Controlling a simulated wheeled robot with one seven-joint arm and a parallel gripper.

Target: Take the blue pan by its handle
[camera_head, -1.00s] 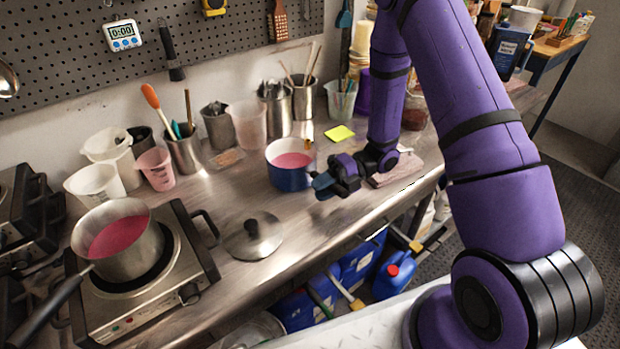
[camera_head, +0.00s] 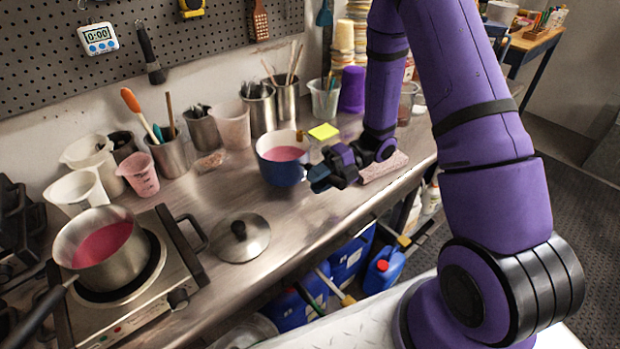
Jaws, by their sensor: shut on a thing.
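The blue pan (camera_head: 280,174) stands on the steel bench and holds pink liquid (camera_head: 284,154). My gripper (camera_head: 316,180) is at its right side, close to the wall of the pan. The jaws are shut on the pan's handle, which the fingers largely hide. The pan looks upright and appears to rest on the bench top.
A metal lid (camera_head: 241,238) lies left in front of the pan. A steel pot (camera_head: 104,262) of pink liquid sits on a hot plate (camera_head: 186,262). Cups and tool holders line the wall behind. A yellow note (camera_head: 323,131) lies behind my gripper.

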